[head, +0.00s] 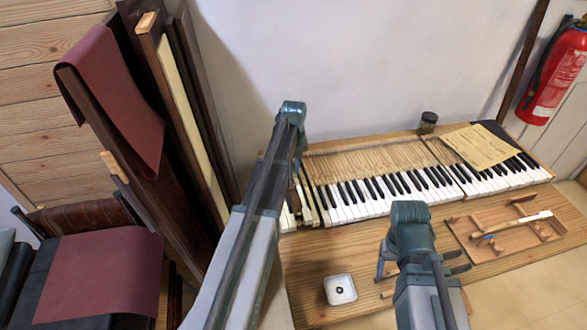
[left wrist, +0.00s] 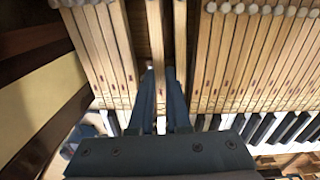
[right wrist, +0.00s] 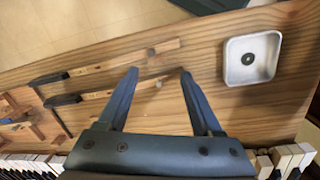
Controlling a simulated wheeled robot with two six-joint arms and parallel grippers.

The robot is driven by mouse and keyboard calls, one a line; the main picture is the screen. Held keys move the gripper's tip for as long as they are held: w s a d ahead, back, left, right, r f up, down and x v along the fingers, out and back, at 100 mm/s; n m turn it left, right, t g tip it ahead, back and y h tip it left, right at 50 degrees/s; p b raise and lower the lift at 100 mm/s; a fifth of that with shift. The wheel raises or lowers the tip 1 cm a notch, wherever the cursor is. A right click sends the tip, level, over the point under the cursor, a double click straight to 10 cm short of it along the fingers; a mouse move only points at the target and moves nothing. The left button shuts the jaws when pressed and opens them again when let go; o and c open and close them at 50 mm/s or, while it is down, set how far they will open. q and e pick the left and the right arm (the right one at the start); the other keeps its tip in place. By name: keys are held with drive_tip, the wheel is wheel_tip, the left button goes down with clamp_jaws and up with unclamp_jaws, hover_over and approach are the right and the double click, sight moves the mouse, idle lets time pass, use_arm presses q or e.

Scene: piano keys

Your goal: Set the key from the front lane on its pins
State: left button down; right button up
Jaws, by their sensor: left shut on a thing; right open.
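My left gripper (left wrist: 165,92) is shut on a pale wooden key (left wrist: 155,40) in the left wrist view. The key lies lengthwise in a dark gap in the row of keys; whether it sits on its pins is hidden. Another key stick (left wrist: 181,40) is just right of it. In the head view my left arm covers most of this spot at the left end of the keyboard (head: 370,195). My right gripper (right wrist: 158,72) is open and empty above the bench. Two dark-ended keys lie below it, one farther (right wrist: 110,62) and one nearer (right wrist: 115,95).
A wooden rack (head: 470,245) with a white-tipped key (head: 515,225) is at the right of the bench (head: 310,272). A white dish (head: 340,289) stands at the front. A jar (head: 428,120) and a paper sheet (head: 480,147) are at the back. Boards (head: 185,110) lean at left.

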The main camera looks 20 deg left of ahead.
use_arm(q)
drive_tip(key=shift+f, duration=0.25)
use_arm(e)
drive_tip(key=shift+f, duration=0.2)
use_arm(q)
drive_tip(key=c, duration=1.2)
unclamp_jaws()
drive_tip(key=shift+r, duration=0.15)
use_arm(e)
drive_tip(key=shift+r, duration=0.1)
use_arm(q)
drive_tip(key=shift+r+p, duration=1)
drive_tip(key=shift+r, duration=0.05)
use_arm(e)
drive_tip(key=shift+r, duration=1.05)
use_arm(q)
drive_tip(key=o, duration=0.5)
